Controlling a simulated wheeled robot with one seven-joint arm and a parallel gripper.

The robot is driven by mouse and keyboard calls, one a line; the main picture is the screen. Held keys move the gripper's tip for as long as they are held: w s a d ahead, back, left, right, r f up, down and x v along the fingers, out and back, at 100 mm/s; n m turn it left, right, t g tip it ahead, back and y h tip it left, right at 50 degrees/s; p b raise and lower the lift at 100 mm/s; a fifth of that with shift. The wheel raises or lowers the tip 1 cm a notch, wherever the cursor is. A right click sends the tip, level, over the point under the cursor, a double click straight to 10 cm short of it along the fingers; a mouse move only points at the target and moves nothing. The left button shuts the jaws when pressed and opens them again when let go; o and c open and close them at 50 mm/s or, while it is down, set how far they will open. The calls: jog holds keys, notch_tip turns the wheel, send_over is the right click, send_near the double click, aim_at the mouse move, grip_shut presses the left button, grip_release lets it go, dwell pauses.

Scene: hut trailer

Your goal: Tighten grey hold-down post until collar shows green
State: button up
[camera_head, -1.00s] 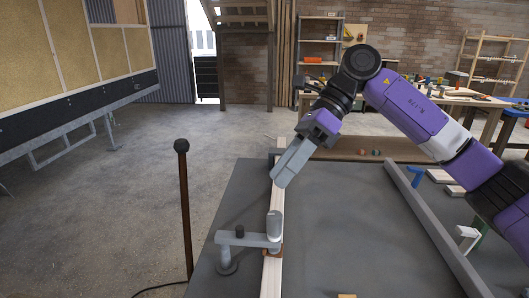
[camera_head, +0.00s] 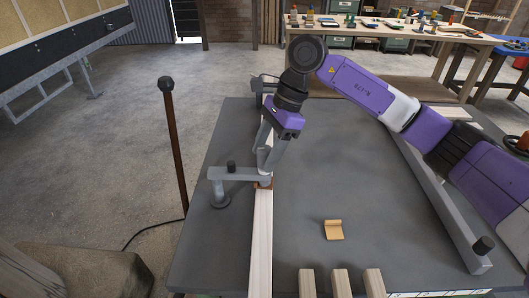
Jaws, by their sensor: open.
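The grey hold-down (camera_head: 240,174) stands at the left edge of the dark worktop, with a round foot, a horizontal arm and a small black knob. Its arm reaches over a pale timber batten (camera_head: 262,235), with a brown pad (camera_head: 265,185) under its end. My gripper (camera_head: 268,155) is open, tilted downward, with its fingers at the upright post (camera_head: 265,173) on that arm end. The fingers hide most of the post. I cannot tell whether they touch it. No green shows, and the collar cannot be made out.
A brown upright post with a dark cap (camera_head: 171,130) stands left of the worktop (camera_head: 310,190). A small orange-tan block (camera_head: 333,230) lies right of the batten. Several pale timber ends show at the front edge. A grey rail (camera_head: 440,215) runs along the right side.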

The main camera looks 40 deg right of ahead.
jog(key=shift+a+f, duration=0.1)
jog(key=shift+f, duration=0.2)
grip_shut()
jog(key=shift+f+m+b, duration=0.1)
jog(key=shift+m+b, duration=0.2)
jog(key=shift+b, duration=0.15)
